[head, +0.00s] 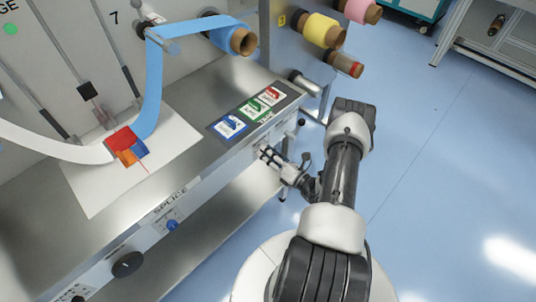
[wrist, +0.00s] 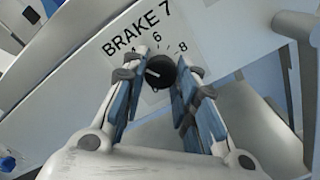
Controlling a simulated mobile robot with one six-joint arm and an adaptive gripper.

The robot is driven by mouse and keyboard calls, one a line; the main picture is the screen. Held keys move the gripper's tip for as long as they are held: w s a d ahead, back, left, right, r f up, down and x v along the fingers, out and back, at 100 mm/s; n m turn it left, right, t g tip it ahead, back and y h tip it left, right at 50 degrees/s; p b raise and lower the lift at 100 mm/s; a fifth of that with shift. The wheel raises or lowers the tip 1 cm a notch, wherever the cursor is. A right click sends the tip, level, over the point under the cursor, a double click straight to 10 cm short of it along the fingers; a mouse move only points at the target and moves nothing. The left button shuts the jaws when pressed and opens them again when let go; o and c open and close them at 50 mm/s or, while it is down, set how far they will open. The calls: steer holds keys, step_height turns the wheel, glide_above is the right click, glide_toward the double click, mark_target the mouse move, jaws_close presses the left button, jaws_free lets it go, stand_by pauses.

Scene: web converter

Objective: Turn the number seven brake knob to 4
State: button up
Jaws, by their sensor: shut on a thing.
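The number seven brake knob (wrist: 159,72) is a small round black knob under the printed label BRAKE 7 (wrist: 138,30) in the wrist view. A light pointer mark on it faces roughly left in that picture. Scale numbers 6 and 8 are readable around it; the others are partly covered or too small to read surely. My gripper (wrist: 161,76) has one finger on each side of the knob and is shut on it. In the head view, my gripper (head: 266,155) is at the front face of the machine's table, near its right end; the knob is hidden there.
A SPLICE label (head: 170,200), a blue button (head: 172,225) and a large black knob (head: 127,264) are farther left on the front. Open blue floor (head: 430,150) lies right.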

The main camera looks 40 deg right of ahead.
stand_by(0.3)
steer(key=o, duration=1)
steer(key=shift+o, duration=0.2)
steer(key=s, duration=1.2)
steer(key=shift+d, duration=0.45)
